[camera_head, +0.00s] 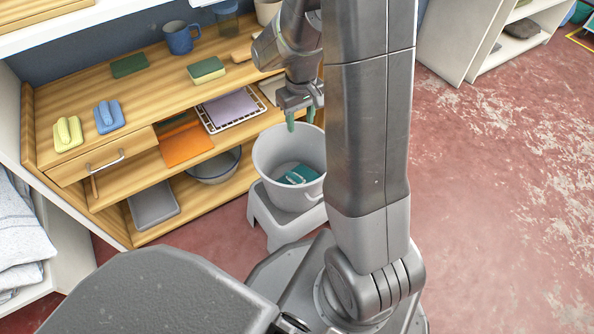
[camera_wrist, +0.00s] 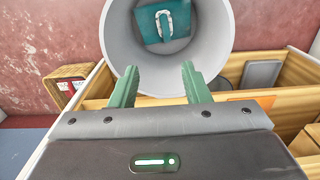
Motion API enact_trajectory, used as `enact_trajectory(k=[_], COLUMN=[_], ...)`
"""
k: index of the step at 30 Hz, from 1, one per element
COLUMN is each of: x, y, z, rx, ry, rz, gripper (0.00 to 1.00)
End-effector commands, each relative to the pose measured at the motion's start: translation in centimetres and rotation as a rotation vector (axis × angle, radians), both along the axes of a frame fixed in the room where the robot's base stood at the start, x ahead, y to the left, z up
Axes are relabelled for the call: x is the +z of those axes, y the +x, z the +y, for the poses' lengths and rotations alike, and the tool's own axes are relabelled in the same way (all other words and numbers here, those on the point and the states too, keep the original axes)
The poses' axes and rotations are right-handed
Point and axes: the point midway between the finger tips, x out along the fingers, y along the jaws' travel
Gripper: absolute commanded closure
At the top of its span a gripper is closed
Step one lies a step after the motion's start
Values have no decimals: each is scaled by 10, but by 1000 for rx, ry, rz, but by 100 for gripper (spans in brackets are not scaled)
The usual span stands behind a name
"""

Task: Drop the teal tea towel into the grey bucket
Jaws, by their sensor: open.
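The grey bucket (camera_head: 265,152) stands on a small grey stool in the head view, beside the wooden shelf unit. The teal tea towel (camera_head: 299,175) lies inside the bucket, low down, with a pale curved mark on it. In the wrist view the towel (camera_wrist: 166,21) shows within the round bucket (camera_wrist: 121,35). My gripper (camera_head: 303,122) is above the bucket, its green fingers pointing down. In the wrist view the fingers (camera_wrist: 159,80) are apart with nothing between them.
The stool (camera_head: 285,231) holds the bucket. The wooden unit (camera_head: 150,85) carries sponges, brushes and a blue mug (camera_head: 180,37). Its shelves hold an orange cloth (camera_head: 186,146), a purple cloth on a rack (camera_head: 231,108) and a bowl. Red floor is open to the right.

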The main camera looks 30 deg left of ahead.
Motion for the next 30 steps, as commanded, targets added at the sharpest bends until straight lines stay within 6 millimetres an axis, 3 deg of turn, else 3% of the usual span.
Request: enact_trajectory(k=[1, 3, 12, 24, 30], x=[20, 36, 85, 93, 77], y=[0, 0, 0, 0, 0], z=[0, 0, 0, 0, -1], rx=[0, 0, 0, 0, 0], ry=[3, 3, 1, -1, -3], rz=[-3, -1, 0, 0, 1], gripper=[57, 57, 57, 57, 57])
